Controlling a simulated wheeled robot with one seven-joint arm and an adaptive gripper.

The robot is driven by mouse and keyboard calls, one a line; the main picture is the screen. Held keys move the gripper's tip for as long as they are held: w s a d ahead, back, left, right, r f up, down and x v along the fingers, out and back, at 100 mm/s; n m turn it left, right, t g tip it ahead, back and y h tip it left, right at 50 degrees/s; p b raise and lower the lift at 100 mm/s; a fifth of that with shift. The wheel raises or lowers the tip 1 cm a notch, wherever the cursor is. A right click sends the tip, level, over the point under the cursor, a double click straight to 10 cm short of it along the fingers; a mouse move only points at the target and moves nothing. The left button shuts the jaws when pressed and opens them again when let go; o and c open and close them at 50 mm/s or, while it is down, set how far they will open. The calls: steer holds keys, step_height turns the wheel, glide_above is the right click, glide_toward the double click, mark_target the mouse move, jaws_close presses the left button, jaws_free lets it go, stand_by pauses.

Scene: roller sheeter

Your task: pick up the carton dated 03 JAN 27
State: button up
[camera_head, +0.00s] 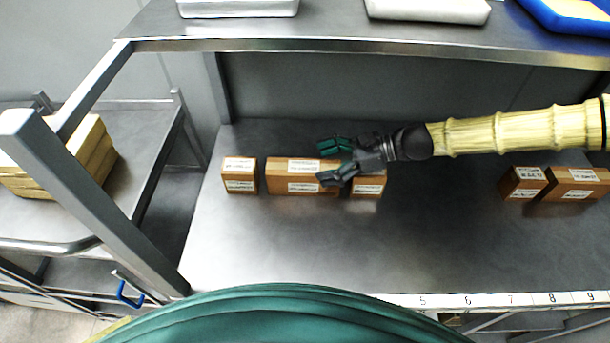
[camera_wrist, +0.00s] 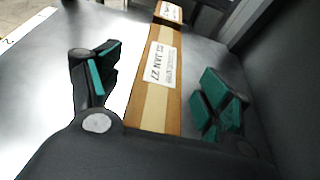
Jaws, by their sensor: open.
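My gripper (camera_head: 329,162) is open, with its green-padded fingers spread above the long brown carton (camera_head: 280,182). In the wrist view a tape-striped carton (camera_wrist: 152,106) lies between the open fingers (camera_wrist: 160,70), with gaps on both sides. Its white label shows JAN 27; I cannot read the day for sure. A small carton (camera_head: 239,184) stands left of the long one. Another small carton (camera_head: 366,190) is right of it, partly hidden by my gripper. Two more cartons, one (camera_head: 521,185) and a wider one (camera_head: 578,184), stand at the right. Dates are too small to read in the head view.
The cartons stand on a steel shelf (camera_head: 300,245) with a numbered strip along its front edge. An upper shelf (camera_head: 330,32) with trays hangs above the back. A steel post is at the left. The shelf front is clear.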

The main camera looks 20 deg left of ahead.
mark_target(300, 166)
steer(key=p+x, duration=0.2)
steer(key=x, duration=0.1)
steer(key=shift+w+a+r, duration=0.1)
steer(key=shift+a+r, duration=0.05)
steer(key=shift+a, duration=0.15)
steer(key=shift+x, duration=0.85)
steer(key=c, duration=1.7)
